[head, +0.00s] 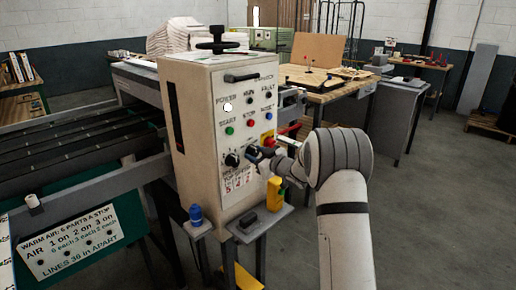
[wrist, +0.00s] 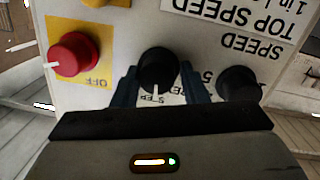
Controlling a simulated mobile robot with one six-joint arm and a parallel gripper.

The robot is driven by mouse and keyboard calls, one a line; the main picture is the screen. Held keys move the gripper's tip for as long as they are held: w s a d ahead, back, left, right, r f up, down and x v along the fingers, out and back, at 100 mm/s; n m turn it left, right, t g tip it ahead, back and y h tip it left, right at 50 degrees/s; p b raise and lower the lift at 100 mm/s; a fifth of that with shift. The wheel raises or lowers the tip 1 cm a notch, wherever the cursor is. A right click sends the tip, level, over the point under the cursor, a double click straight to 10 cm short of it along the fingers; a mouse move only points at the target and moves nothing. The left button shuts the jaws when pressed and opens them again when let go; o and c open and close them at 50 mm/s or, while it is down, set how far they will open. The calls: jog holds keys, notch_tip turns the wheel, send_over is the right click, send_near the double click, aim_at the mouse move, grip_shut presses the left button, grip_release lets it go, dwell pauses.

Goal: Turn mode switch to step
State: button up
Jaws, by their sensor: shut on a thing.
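The mode switch is a black round knob (wrist: 158,68) on the pale control panel (wrist: 215,45), seen upside down in the wrist view. Its white pointer line is at the knob's lower edge in the picture, directed at the word STEP, which is partly hidden. My gripper (wrist: 160,86) is shut on this knob, with one dark finger on each side. In the head view my gripper (head: 260,155) is at the lower right of the cabinet's front face (head: 213,105), and it largely hides the switch there.
A red knob (wrist: 75,54) on a yellow OFF plate sits left of my fingers in the wrist view. A black speed knob (wrist: 239,83) is close on the right. A shelf (head: 262,220) with a yellow device (head: 275,194) is below my gripper.

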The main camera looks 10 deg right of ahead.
jog(key=shift+w+d+r+m+p, duration=0.15)
jog(key=shift+r+m+p, duration=0.35)
jog(key=shift+r, duration=0.15)
jog(key=o, duration=0.6)
jog(key=shift+f, duration=0.1)
jog(key=shift+c, duration=0.2)
jog(key=o, duration=0.3)
jog(key=shift+f, duration=0.3)
jog(key=shift+s+d+f, duration=0.1)
jog(key=shift+s+d, duration=0.1)
jog(key=shift+s, duration=0.15)
jog(key=b+v, duration=0.1)
jog(key=v, duration=0.6)
